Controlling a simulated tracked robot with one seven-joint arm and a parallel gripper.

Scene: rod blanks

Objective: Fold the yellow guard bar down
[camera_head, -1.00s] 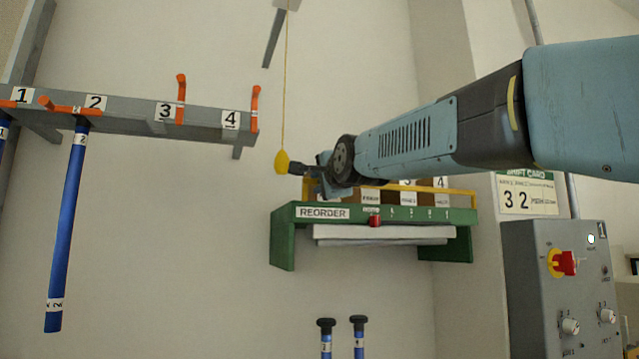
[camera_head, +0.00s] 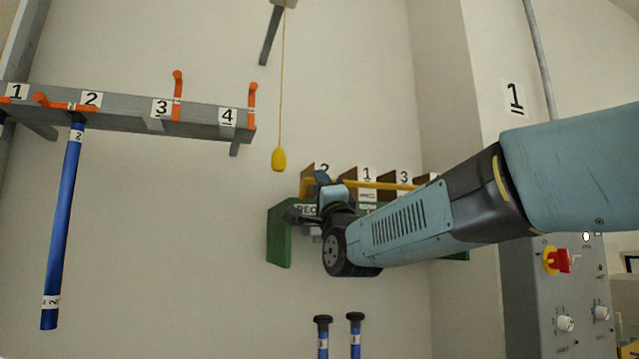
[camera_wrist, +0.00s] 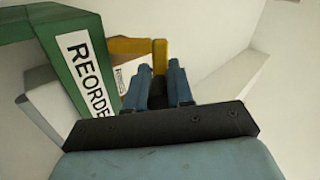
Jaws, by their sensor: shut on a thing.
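The yellow guard bar (camera_head: 375,185) runs across the front of the numbered bins above the green REORDER shelf (camera_head: 279,235). Its left end post meets my gripper (camera_head: 321,180). In the wrist view my gripper (camera_wrist: 166,82) has its two blue fingers close together. The yellow bar (camera_wrist: 130,46) bends down at its corner between the fingertips, and they are shut on it. My arm hides the bar's right end and most of the shelf front in the head view.
A yellow pull knob (camera_head: 279,159) hangs on a cord just left of the bar. A grey rack (camera_head: 140,112) with orange hooks holds blue rods at left. Two dark-capped rods (camera_head: 323,322) stand below. A grey control box (camera_head: 550,300) is at right.

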